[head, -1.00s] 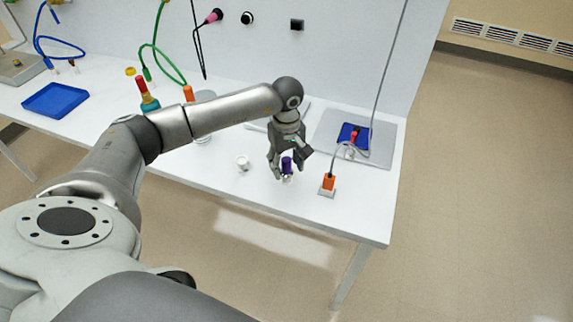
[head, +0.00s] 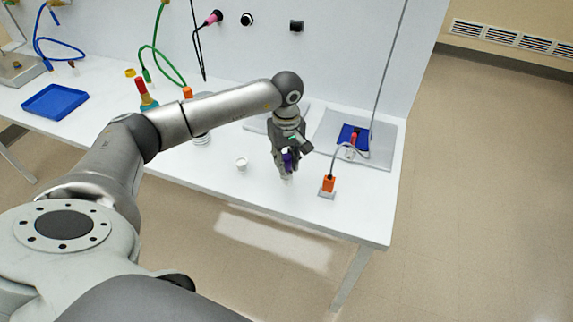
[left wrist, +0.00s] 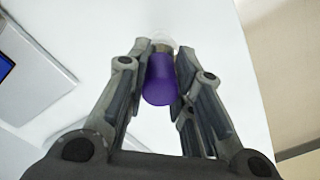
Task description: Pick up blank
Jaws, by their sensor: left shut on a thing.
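The task's blank seems to be the small purple cylinder (head: 288,162) in my left gripper (head: 286,164), over the white table near its front edge. In the left wrist view the purple cylinder (left wrist: 160,80) sits between both fingers of my left gripper (left wrist: 160,68), which are shut on its sides. A clear or whitish part shows at its far end. In the head view the fingers partly hide the cylinder, and I cannot tell whether it touches the table. My right gripper is in no view.
A white cup-like piece (head: 242,163) stands left of the gripper. An orange plug on a pale base (head: 328,186) stands to the right. A grey plate (head: 380,152) with a blue pad lies behind it. A blue tray (head: 55,101) is far left. The table's front edge is close.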

